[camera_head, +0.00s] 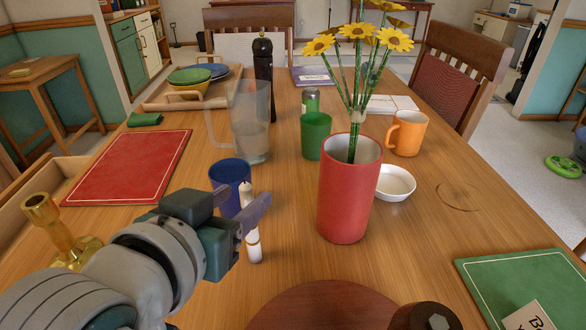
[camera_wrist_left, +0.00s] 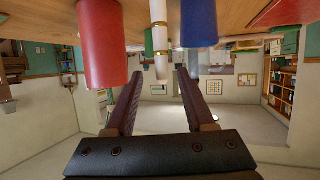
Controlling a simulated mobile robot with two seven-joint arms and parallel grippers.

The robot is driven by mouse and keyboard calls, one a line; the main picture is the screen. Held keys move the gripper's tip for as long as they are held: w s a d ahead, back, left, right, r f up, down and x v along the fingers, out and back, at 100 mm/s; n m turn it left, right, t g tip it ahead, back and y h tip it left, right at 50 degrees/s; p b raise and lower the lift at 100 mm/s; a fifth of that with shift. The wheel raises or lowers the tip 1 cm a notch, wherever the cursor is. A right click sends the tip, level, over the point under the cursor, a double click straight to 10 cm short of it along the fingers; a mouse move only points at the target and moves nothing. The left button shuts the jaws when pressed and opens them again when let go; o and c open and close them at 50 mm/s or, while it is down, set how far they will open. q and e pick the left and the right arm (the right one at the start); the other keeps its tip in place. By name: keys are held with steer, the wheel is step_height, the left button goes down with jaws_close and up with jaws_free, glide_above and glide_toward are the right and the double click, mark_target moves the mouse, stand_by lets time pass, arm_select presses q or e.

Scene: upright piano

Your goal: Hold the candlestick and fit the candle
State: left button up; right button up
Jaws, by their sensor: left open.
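The white candle (camera_head: 252,232) with gold bands stands roughly upright on the wooden table, just in front of the blue mug (camera_head: 231,183). My left gripper (camera_head: 243,200) is open at the candle's upper part and partly covers it. In the left wrist view, which is upside down, the candle (camera_wrist_left: 161,45) lines up between the open fingertips (camera_wrist_left: 160,74); I cannot tell whether either finger touches it. The brass candlestick (camera_head: 65,235) stands at the table's left side, left of my left arm, which covers part of its base. My right gripper is not in view.
A red vase (camera_head: 343,205) of yellow flowers stands right of the candle. A clear pitcher (camera_head: 250,120), green cup (camera_head: 316,136) and orange mug (camera_head: 408,132) are behind. A red mat (camera_head: 130,166) lies left. A round brown mat (camera_head: 325,305) lies in front.

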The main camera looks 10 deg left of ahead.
arm_select(q)
steer(key=x, duration=0.3)
steer(key=b+x, duration=0.1)
steer(key=x, duration=0.2)
steer(key=shift+a+r, duration=0.15)
steer(key=shift+r, duration=0.05)
steer(key=c, duration=0.6)
jaws_close()
stand_by(0.6)
